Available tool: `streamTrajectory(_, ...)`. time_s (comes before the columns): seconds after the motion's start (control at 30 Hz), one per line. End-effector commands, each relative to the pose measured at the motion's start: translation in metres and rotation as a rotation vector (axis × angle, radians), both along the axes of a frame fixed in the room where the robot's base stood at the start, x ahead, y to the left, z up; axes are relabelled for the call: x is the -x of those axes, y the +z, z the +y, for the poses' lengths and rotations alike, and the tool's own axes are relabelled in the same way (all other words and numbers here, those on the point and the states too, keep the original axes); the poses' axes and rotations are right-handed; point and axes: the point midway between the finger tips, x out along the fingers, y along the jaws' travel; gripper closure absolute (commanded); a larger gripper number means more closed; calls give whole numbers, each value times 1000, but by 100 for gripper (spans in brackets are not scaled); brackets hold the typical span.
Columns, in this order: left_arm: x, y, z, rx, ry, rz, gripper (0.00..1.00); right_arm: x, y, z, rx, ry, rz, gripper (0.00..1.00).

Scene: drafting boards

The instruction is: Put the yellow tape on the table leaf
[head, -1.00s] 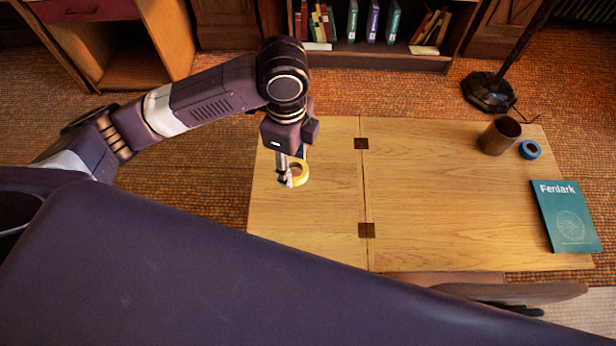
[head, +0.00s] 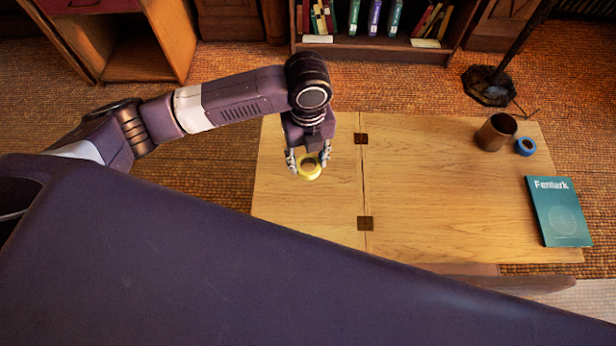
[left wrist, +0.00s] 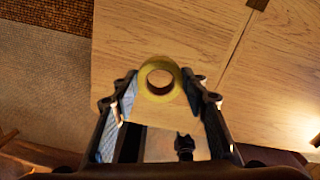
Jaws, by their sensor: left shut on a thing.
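The yellow tape (head: 310,175) is a ring between the fingertips of my left gripper (head: 308,161), which is shut on it. It also shows in the left wrist view (left wrist: 160,96), with a fingertip on each side. The table leaf (head: 300,205) is the light wooden part left of the seam and its two dark hinges. The gripper and tape are over the leaf, left of the upper hinge. I cannot tell whether the tape touches the wood. My right gripper is not in view.
The main tabletop (head: 440,200) lies right of the seam. At its right are a brown cup (head: 494,133), a blue tape ring (head: 525,147) and a teal book (head: 558,212). A dark stand base (head: 488,88) is on the floor behind. The rest of the leaf is clear.

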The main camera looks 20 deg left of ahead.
Motion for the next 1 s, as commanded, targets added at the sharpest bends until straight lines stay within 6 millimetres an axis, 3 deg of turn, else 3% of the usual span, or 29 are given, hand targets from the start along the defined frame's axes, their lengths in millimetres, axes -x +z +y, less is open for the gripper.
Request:
streamTrajectory(0.1, 1, -31, 0, -2, 2, 5, 78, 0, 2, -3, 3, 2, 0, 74)
streamTrajectory(0.2, 1, -48, 0, 0, 2, 2, 78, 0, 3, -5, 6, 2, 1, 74)
streamTrajectory(0.43, 1, -70, 0, 0, 2, 2, 78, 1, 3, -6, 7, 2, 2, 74)
streamTrajectory(0.6, 1, -96, 0, -1, 2, 3, 78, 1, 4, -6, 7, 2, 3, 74)
streamTrajectory(1.0, 0, -105, 0, 0, 1, -1, 78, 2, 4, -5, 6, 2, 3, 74)
